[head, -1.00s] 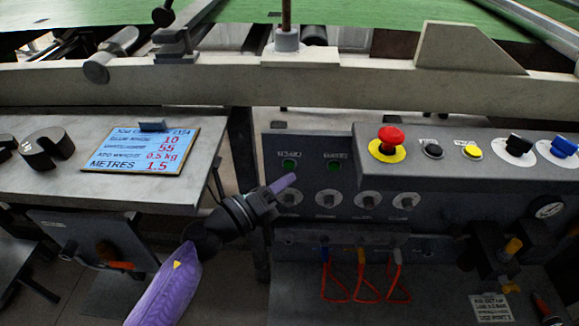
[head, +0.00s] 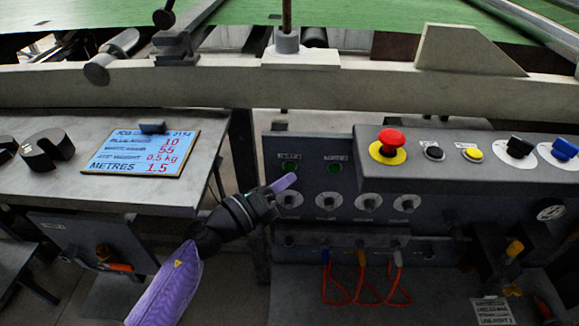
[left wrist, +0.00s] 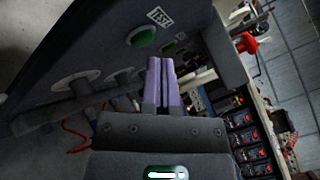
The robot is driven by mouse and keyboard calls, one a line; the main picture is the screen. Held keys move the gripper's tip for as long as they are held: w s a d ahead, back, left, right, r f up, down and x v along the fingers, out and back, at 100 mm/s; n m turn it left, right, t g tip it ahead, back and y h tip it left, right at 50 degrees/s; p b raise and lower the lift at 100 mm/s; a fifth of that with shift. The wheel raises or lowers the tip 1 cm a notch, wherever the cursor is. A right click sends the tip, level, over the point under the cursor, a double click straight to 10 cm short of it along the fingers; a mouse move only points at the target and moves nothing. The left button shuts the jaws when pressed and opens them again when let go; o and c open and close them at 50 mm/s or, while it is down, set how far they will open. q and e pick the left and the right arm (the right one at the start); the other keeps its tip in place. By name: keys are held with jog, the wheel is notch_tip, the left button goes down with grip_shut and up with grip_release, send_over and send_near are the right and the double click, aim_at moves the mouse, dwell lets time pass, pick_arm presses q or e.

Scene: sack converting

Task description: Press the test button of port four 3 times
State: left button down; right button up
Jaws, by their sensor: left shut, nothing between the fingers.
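A dark grey panel (head: 350,178) carries two green buttons, a left one (head: 289,168) and a right one (head: 335,168), each with a small label too blurred to read. Below them is a row of several round pale ports; the leftmost port (head: 289,200) and the rightmost port (head: 406,203) show clearly. My left gripper (head: 285,183) has purple fingers, shut and empty, just below the left green button. In the left wrist view the closed fingertips (left wrist: 160,62) lie beside a green button (left wrist: 141,37) labelled TEST; contact cannot be told. My right gripper is not in view.
A red mushroom button (head: 391,138), a black button (head: 433,152) and a yellow button (head: 472,153) sit on the box to the right. Red cord loops (head: 367,285) hang below the ports. A sign board (head: 141,152) lies on the left table. A pale beam runs above.

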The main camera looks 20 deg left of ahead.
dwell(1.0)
pick_arm(q)
jog(key=shift+w, duration=0.1)
jog(key=shift+w+a, duration=0.1)
jog(key=shift+w, duration=0.2)
